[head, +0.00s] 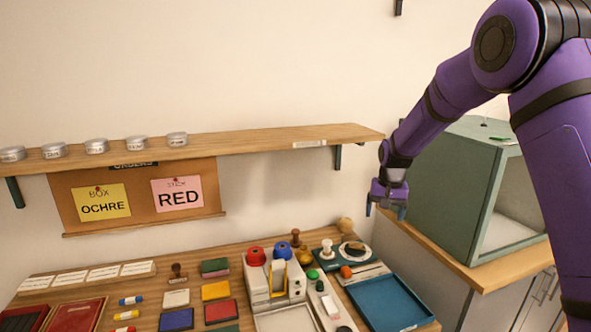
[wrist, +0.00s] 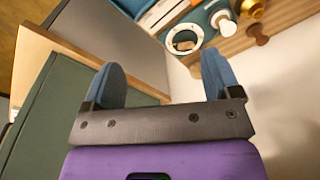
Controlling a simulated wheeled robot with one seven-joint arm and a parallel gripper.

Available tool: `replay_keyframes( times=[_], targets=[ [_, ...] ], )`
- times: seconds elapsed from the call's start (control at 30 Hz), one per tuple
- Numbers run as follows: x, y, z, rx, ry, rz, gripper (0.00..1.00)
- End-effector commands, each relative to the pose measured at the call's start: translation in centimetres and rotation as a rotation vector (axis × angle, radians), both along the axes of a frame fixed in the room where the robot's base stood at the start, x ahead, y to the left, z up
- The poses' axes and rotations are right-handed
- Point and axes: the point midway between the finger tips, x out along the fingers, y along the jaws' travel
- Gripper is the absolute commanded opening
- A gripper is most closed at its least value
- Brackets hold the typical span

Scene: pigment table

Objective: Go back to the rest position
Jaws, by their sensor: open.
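My gripper (head: 387,207) hangs at the end of my purple arm in the head view, above the gap between the work table and the green cabinet. Its blue fingers point down. In the wrist view my gripper (wrist: 165,85) shows two blue fingers spread wide apart with nothing between them. It touches nothing that I can see.
The green open-fronted cabinet (head: 445,185) stands right of my gripper on a wooden-topped counter. A wall shelf (head: 250,142) with several tins ends left of it.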

Motion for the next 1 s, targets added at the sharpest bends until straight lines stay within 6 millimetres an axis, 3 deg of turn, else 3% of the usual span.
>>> replay_keyframes(
  times=[0.03, 0.2, 0.5, 0.8, 1.0],
  targets=[
    [-1.1, -0.3, 2.1, 0.003, -0.017, 0.005, 0.83],
    [-4.9, -1.1, 7.4, 0.007, -0.057, 0.029, 0.83],
    [-12.8, -2.4, 14.9, 0.006, -0.13, 0.073, 0.83],
    [-21.7, -3.5, 19.8, -0.007, -0.203, 0.116, 0.83],
    [-27.8, -4.1, 21.6, -0.02, -0.251, 0.145, 0.83]
  ],
)
